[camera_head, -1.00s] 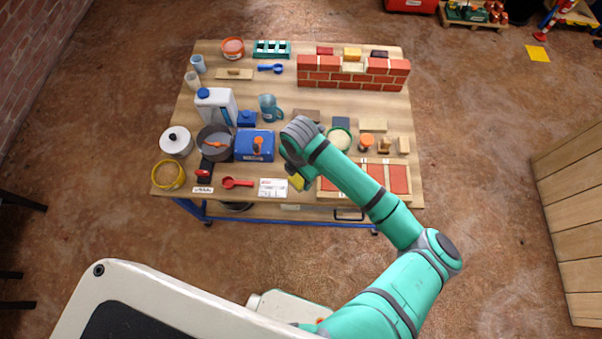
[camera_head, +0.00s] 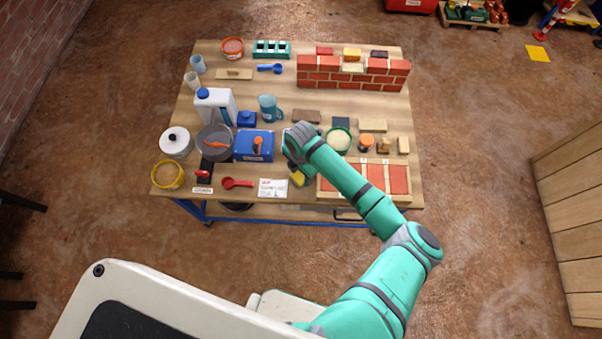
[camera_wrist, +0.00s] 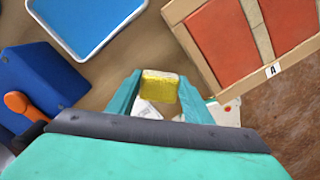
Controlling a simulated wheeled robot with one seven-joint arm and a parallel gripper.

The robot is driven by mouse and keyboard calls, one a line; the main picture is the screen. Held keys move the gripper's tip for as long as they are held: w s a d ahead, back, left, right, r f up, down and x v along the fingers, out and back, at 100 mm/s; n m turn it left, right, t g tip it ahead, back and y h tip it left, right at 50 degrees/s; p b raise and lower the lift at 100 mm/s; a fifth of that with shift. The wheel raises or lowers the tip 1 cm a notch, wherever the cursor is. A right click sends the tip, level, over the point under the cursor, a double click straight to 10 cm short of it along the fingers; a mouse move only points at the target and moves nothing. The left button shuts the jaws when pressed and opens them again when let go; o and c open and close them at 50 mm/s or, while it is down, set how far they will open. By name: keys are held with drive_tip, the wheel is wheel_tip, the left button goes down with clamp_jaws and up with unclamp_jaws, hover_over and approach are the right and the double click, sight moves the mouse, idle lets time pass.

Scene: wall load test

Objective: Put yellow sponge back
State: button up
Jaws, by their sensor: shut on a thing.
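The yellow sponge (camera_wrist: 159,88) is between the two fingers of my gripper (camera_wrist: 160,98) in the wrist view, with a pale layer along its edges. My gripper is shut on it. In the head view the sponge (camera_head: 298,179) shows as a small yellow patch under my gripper (camera_head: 297,172), near the table's front edge, left of the wooden tray with red tiles (camera_head: 399,180). My wrist hides part of the sponge and fingers there. I cannot tell whether the sponge touches the table.
A white card (camera_head: 272,188) and red spoon (camera_head: 237,183) lie left of my gripper. A blue box (camera_head: 243,146) stands behind them. A blue-lined white tray (camera_wrist: 85,25) and the tile tray's edge (camera_wrist: 205,55) are close in the wrist view. A brick wall (camera_head: 385,75) stands at the back right.

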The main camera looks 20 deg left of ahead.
drive_tip(key=shift+f, duration=0.15)
drive_tip(key=o, duration=1.2)
